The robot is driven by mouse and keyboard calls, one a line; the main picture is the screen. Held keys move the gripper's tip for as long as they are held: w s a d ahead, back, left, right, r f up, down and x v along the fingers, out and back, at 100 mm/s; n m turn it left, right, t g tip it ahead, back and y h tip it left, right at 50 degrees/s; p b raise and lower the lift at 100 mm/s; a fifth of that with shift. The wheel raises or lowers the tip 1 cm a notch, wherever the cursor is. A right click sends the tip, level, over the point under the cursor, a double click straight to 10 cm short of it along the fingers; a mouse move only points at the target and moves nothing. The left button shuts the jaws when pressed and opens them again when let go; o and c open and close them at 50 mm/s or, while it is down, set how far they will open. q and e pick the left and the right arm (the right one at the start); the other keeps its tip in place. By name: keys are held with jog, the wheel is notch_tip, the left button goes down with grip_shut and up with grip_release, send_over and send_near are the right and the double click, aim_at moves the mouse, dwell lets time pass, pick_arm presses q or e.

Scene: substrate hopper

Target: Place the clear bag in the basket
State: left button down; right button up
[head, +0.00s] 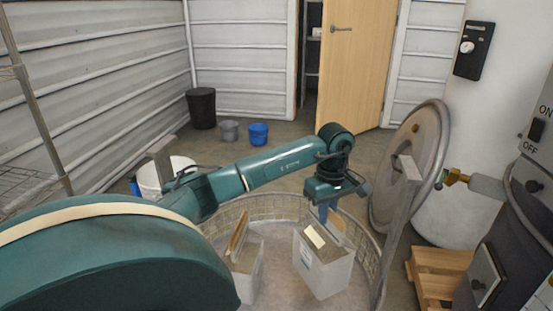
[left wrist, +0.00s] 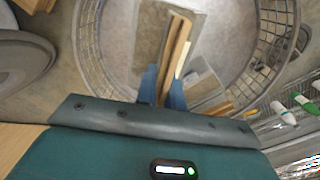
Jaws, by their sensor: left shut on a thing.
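My left gripper (head: 324,212) reaches down over a large round wire basket (head: 228,216). It is shut on the top of a pale, boxy clear bag (head: 322,270) with a brown top and a light label. The held bag hangs slightly tilted within the basket's rim; I cannot tell whether it touches the bottom. A second, similar bag (head: 246,274) stands in the basket to its left. In the left wrist view, the blue fingertips (left wrist: 162,88) pinch the bag's folded top (left wrist: 176,52), with the basket's wire wall (left wrist: 272,48) around. My right gripper is not in view.
A round metal lid (head: 408,165) and an upright grey bar (head: 395,230) stand right of the basket. A wooden pallet (head: 440,275) and a control panel (head: 535,130) are farther right. A black bin (head: 201,108), a grey bucket (head: 229,131) and a blue bucket (head: 258,134) stand behind.

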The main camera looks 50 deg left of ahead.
aim_at(316, 242)
pick_arm(q)
jog(key=shift+a+f+n+b, duration=0.4)
jog(key=shift+a+f+n, duration=0.45)
jog(key=shift+a, duration=0.25)
notch_tip(316, 242, down, 10)
jog(key=b, duration=0.3)
jog(key=shift+r, duration=0.2)
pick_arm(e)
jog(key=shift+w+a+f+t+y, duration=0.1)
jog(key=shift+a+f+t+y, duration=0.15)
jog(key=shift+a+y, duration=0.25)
pick_arm(q)
jog(key=c, duration=2)
grip_release()
jog(key=shift+s+f, duration=0.1)
jog(key=shift+f, duration=0.2)
jog(key=o, duration=0.5)
jog(key=shift+r, duration=0.1)
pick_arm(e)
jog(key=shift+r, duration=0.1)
